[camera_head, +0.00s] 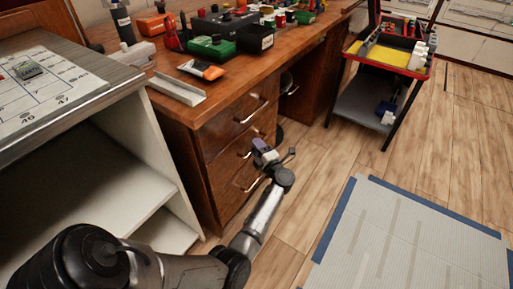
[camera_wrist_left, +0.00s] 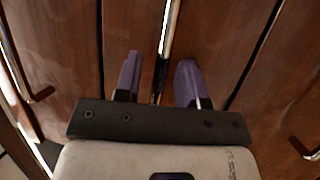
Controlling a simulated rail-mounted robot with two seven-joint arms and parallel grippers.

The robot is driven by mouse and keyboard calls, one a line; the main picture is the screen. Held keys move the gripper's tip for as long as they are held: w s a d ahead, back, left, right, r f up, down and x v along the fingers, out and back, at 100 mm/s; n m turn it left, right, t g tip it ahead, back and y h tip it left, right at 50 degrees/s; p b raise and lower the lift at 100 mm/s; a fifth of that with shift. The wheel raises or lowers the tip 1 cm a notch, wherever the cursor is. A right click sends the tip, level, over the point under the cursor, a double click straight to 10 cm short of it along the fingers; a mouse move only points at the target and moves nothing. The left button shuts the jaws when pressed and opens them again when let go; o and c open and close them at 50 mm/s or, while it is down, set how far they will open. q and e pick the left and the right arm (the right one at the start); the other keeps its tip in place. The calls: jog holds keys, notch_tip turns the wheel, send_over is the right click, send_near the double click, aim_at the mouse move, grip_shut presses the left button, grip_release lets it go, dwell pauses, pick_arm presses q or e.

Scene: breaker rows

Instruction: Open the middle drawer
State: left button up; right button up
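The wooden desk has a stack of three drawers facing my left arm. The middle drawer (camera_head: 222,166) looks closed, and my left gripper (camera_head: 262,150) is in front of it, covering part of its handle. In the left wrist view, the middle drawer front (camera_wrist_left: 214,40) lies between two dark seams. Its metal handle (camera_wrist_left: 168,40) runs between the two purple fingers of my left gripper (camera_wrist_left: 160,80), with a gap on each side. The fingers are apart and do not visibly press on the bar. My right gripper is not in view.
The top drawer handle (camera_head: 252,111) is above and the bottom drawer (camera_head: 231,194) below. A white shelf unit (camera_head: 135,160) stands close on the left. A black rolling cart (camera_head: 385,58) is at the upper right. The wooden floor (camera_head: 330,150) beside the gripper is clear.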

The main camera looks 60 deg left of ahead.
pick_arm(q)
jog(key=shift+a, duration=0.2)
grip_shut()
dwell(0.3)
